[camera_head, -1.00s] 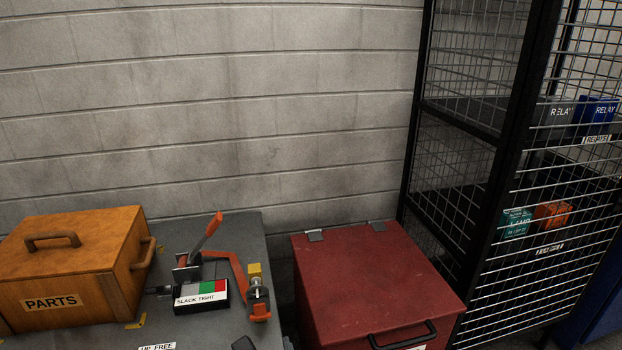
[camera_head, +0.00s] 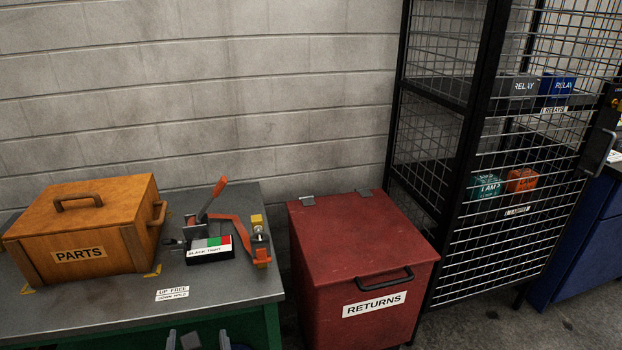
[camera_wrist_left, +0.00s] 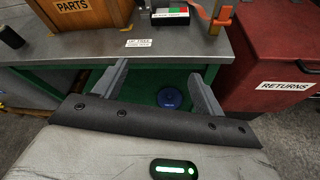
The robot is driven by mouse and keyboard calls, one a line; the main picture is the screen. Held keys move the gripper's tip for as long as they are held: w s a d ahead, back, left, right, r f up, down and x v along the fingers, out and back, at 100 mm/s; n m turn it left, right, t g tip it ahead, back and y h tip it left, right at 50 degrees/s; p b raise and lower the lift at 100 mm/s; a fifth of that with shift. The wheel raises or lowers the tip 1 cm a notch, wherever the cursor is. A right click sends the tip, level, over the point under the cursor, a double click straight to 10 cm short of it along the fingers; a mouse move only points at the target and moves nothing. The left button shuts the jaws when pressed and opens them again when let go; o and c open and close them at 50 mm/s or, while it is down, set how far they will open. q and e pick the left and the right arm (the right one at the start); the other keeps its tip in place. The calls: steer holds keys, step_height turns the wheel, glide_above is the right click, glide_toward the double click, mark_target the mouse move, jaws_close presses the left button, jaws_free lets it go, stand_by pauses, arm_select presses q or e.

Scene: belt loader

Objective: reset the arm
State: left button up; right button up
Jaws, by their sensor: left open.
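My left gripper (camera_head: 198,341) shows at the bottom edge of the head view, with only its fingertips in the picture. In the left wrist view its two grey fingers (camera_wrist_left: 156,85) are spread wide with nothing between them. The gripper is in front of the green-sided workbench (camera_head: 95,312), apart from it. A blue round thing (camera_wrist_left: 170,98) shows beyond the fingers, low under the bench. My right gripper is in neither view.
On the bench stand a wooden PARTS box (camera_head: 92,227) and a clamp device with an orange-red lever (camera_head: 213,198) and slack/tight gauge (camera_head: 210,250). A red RETURNS bin (camera_head: 360,250) stands right of it, then a black wire cage (camera_head: 520,235) with relay and lamp boxes.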

arm_select(q)
steer(key=a+m+y, duration=0.1)
steer(key=a+m, duration=0.1)
steer(key=a, duration=0.6)
steer(key=s+d+f+n+g+h, duration=0.15)
steer(key=s+f+n+h, duration=0.45)
steer(key=n, duration=0.9)
steer(key=s+f+n+g+h, duration=0.2)
steer(key=s+f+n, duration=0.3)
steer(key=s+n, duration=0.65)
steer(key=w+d+n, duration=0.3)
steer(key=d+n, duration=0.5)
steer(key=d, duration=0.3)
steer(key=shift+r+h, duration=0.3)
steer(key=shift+n+t, duration=0.25)
